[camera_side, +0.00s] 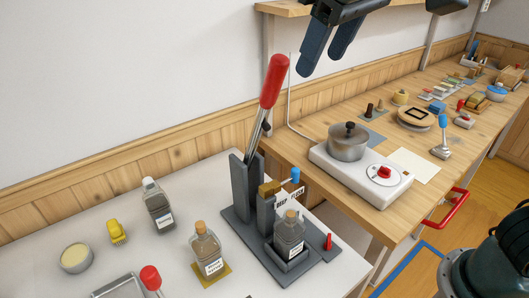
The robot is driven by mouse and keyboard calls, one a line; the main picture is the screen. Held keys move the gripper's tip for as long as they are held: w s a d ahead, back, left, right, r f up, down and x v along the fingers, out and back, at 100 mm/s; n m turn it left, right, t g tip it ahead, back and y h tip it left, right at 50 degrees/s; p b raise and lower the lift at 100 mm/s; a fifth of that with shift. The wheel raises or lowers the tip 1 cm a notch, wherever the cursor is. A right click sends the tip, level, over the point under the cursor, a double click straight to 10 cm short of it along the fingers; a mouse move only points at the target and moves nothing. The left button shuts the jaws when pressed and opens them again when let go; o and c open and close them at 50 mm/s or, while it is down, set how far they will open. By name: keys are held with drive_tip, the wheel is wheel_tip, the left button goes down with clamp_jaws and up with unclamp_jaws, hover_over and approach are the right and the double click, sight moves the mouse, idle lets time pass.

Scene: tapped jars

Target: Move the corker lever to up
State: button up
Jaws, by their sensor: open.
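The corker is a grey stand (242,200) on a dark base plate on the pale table. Its lever (274,82) has a long red handle on a metal rod and points up, tilted to the right. A corked bottle (289,235) stands in the corker's square holder. A blue-tipped part (295,175) sticks out beside a brass block on the stand. My gripper (323,62) hangs at the top, to the right of the red handle and apart from it. Its two dark fingers point down, open, with nothing between them.
A second corked bottle (206,250) stands on a yellow mat, and a grey-capped bottle (158,205) stands behind it. A hotplate (362,172) with a lidded pot (348,142) sits on the wooden bench to the right. A wooden shelf (285,8) runs along the wall above.

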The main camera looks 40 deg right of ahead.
drive_tip(key=s+d+f+t+h, duration=0.1)
drive_tip(key=s+d+f, duration=0.15)
drive_tip(key=d, duration=1.35)
drive_tip(key=s+d+f+m+y, duration=0.1)
drive_tip(key=s+d+f, duration=0.2)
drive_tip(key=s+f, duration=0.6)
drive_tip(key=shift+s+d+f+m, duration=0.15)
drive_tip(key=shift+s+f+m, duration=0.15)
drive_tip(key=shift+f, duration=1.35)
drive_tip(key=shift+w, duration=0.1)
drive_tip(key=shift+c, duration=0.4)
